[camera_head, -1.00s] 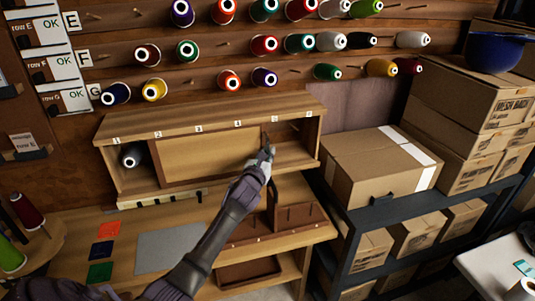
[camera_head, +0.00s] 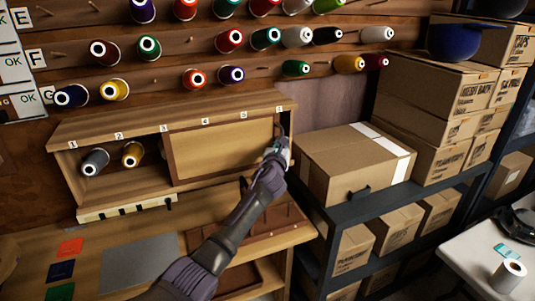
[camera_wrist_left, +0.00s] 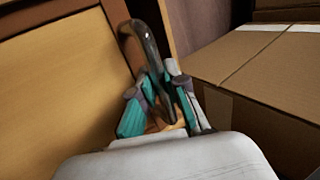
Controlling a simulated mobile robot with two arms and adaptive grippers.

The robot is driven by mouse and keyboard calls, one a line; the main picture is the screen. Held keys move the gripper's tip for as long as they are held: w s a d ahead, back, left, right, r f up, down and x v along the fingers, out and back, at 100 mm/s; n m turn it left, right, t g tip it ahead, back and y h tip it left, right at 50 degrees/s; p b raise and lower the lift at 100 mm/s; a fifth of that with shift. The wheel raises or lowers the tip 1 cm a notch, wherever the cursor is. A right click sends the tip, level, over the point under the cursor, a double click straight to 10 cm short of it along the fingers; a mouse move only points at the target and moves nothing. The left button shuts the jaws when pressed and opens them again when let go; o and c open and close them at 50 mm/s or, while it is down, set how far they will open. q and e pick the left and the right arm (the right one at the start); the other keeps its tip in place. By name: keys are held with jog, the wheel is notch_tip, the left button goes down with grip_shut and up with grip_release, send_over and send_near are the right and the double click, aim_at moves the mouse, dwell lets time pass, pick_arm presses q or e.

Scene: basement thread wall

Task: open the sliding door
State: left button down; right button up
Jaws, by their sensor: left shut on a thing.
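The sliding door (camera_head: 222,146) is a light wood panel with a darker brown frame. It covers the right part of the wooden cabinet (camera_head: 110,125), under labels 3 to 6, and the left part stands open. In the left wrist view, the dark curved handle (camera_wrist_left: 143,45) rises at the door's right edge (camera_wrist_left: 116,15). My left gripper (camera_head: 279,147) is at that edge, near the cabinet's right end. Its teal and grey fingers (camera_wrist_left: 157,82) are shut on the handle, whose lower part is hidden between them. My right gripper is out of view.
A large cardboard box (camera_head: 345,160) sits on the dark shelf close to my gripper's right. Thread spools line the wall above. The workbench carries a grey mat (camera_head: 138,262).

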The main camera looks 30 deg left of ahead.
pick_arm(q)
jog(key=c, duration=1.2)
grip_release()
jog(key=v, duration=1.2)
